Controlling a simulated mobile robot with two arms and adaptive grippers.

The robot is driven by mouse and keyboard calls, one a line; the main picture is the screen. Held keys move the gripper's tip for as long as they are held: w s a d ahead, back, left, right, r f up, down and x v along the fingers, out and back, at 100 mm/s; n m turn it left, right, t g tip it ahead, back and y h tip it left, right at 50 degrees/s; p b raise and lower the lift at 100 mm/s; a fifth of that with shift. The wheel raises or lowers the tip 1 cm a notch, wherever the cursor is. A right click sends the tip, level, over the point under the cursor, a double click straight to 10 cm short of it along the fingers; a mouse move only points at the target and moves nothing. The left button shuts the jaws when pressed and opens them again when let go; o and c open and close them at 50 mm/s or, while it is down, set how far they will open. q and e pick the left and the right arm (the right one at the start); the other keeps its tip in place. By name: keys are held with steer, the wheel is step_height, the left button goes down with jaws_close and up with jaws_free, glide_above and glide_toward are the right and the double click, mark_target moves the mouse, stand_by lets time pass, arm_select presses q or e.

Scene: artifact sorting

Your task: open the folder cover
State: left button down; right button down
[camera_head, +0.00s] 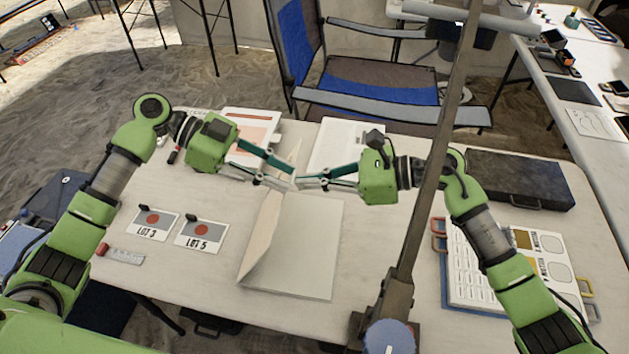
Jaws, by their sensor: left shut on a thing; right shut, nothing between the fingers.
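A pale folder (305,245) lies on the table in front of me. Its cover (261,240) is partly raised along the left side and stands tilted, showing a beige face. My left gripper (289,178) is at the folder's far edge, shut on the cover; the fingertips hide the exact grip. My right gripper (299,182) is shut and empty, its tips close beside the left gripper's tips above the far edge of the folder.
Two cards, LOT 3 (153,222) and LOT 5 (201,235), lie left of the folder. White trays or sheets (337,143) lie behind the grippers. A dark case (521,178) and a labelled board (478,270) are at the right. A grey post (430,190) rises right of the folder.

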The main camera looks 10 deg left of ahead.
steer(key=shift+r, duration=0.1)
arm_select(q)
steer(key=shift+d, duration=0.15)
arm_select(e)
steer(key=shift+s+a+r, duration=0.1)
steer(key=shift+a+r, duration=0.4)
steer(key=shift+a, duration=0.35)
arm_select(q)
steer(key=c, duration=1.6)
jaws_free()
steer(key=shift+s+d, duration=0.1)
arm_select(e)
steer(key=shift+r, duration=0.1)
arm_select(q)
steer(key=shift+a, duration=0.25)
arm_select(e)
steer(key=shift+d, duration=0.15)
